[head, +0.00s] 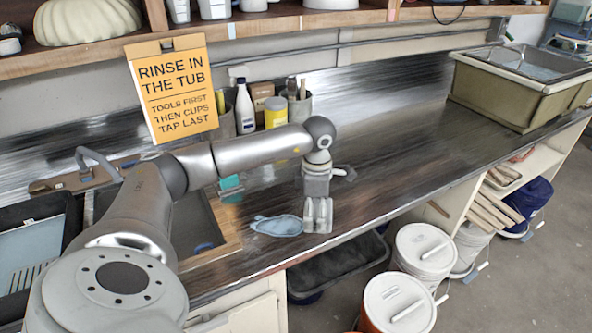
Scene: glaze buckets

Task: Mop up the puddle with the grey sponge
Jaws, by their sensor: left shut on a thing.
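The puddle (277,225) is a pale blue, irregular patch on the dark counter, near its front edge. My left gripper (318,222) points down just right of the puddle, its tips at or close to the counter top. It is shut on the grey sponge, which is mostly hidden by the fingers and hard to tell from them. I cannot tell whether the sponge touches the puddle's right end. My right gripper is not in view.
A sink (195,228) is at the left, with a teal item (230,183) by its edge. A white bottle (244,106) and a yellow-labelled tub (275,112) stand at the back. The counter (420,150) is clear towards the beige tub (515,95). Lidded buckets (425,248) stand below.

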